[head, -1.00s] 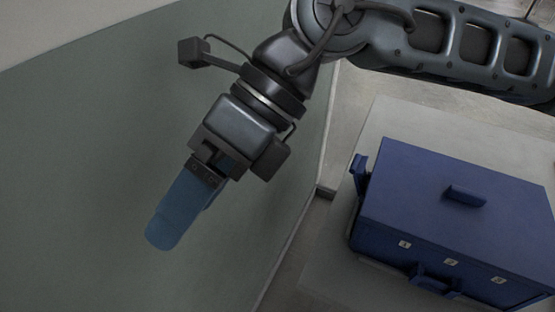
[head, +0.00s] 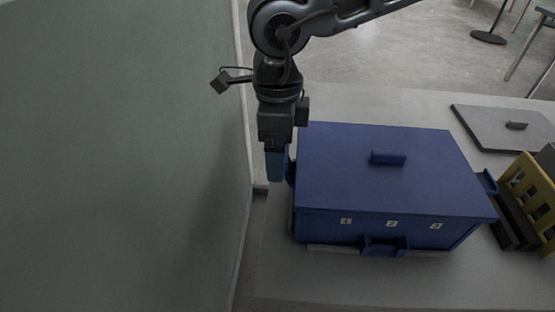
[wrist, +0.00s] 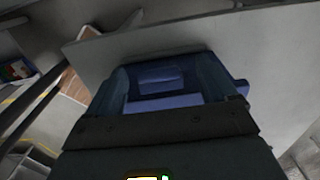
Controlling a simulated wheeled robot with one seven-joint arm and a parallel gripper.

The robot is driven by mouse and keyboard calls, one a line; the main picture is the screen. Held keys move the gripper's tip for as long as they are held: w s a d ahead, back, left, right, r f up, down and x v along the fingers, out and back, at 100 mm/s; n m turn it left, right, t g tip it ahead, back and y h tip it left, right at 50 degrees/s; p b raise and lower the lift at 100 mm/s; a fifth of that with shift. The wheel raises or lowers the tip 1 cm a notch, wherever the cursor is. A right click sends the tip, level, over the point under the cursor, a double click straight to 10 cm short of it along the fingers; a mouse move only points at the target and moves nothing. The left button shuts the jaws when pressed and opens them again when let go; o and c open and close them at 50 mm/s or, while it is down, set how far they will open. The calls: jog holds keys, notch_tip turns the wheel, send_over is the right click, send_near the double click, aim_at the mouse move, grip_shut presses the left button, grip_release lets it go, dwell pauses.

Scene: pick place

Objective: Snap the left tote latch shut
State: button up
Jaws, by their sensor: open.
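The blue tote (head: 380,175) stands closed on a pale table, with a lid handle on top and labels 1, 2 and 3 on its front. The left latch (head: 291,168) is at the tote's left side, mostly hidden by my fingers, so I cannot tell its angle. My gripper (head: 276,178) points down just left of the tote, beside that latch. In the wrist view my gripper (wrist: 162,68) is open, with blue parts of the tote showing between its two fingers. I cannot tell whether the fingers touch anything.
A front latch (head: 385,246) and a right latch (head: 487,183) stick out from the tote. A yellow crate (head: 528,195) and a grey flat panel (head: 505,127) lie to the right. A grey-green wall (head: 120,150) rises close on the left.

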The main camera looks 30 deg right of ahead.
notch_tip(320, 180, down, 3)
jog(key=shift+f, duration=0.1)
dwell(0.3)
